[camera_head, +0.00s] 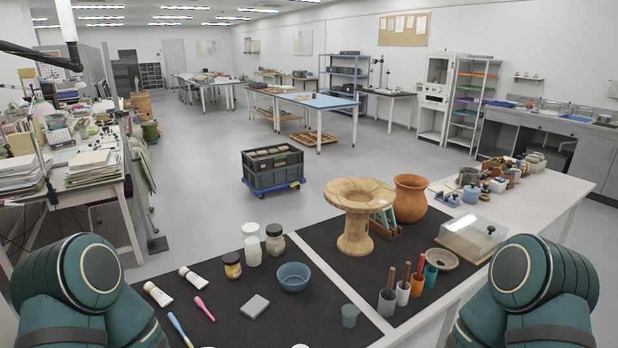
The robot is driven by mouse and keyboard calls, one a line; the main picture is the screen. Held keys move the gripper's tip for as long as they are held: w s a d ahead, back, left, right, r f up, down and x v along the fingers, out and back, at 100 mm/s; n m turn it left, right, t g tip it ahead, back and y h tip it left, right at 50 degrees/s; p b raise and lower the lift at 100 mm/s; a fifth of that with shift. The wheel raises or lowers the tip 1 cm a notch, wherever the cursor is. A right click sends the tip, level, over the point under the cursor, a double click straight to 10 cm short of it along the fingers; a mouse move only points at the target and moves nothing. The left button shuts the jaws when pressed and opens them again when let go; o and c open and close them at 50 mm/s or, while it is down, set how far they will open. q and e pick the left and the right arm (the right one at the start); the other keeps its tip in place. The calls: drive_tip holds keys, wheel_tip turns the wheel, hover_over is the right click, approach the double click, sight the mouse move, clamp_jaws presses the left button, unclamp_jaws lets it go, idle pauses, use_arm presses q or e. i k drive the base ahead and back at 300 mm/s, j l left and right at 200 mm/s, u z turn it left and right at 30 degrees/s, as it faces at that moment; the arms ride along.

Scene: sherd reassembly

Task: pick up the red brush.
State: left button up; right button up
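A red-orange handle (421,264), which looks like the red brush, stands upright in an orange-red cup (417,286) on the dark mat at the right. Its lower end is hidden inside the cup. A pink-handled tool (204,308) lies flat on the mat at the left; its kind is too small to tell. Neither gripper is in view; only teal links of my two arms show at the lower left and lower right corners.
Next to the orange-red cup stand a white cup (403,293), a grey cup (387,303) with brown handles, and a teal cup (430,275). A blue bowl (293,278) sits left.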

sight(422, 256)
drive_tip(key=i+l, duration=0.15)
drive_tip(key=l, duration=0.25)
drive_tip(key=i+l, duration=0.15)
drive_tip(key=l, duration=0.2)
drive_tip(key=i+l, duration=0.15)
drive_tip(key=l, duration=0.25)
drive_tip(key=i+l, duration=0.15)
drive_tip(key=l, duration=0.25)
drive_tip(key=i+l, duration=0.15)
drive_tip(key=l, duration=0.2)
drive_tip(key=u, duration=1.55)
drive_tip(key=z, duration=1.45)
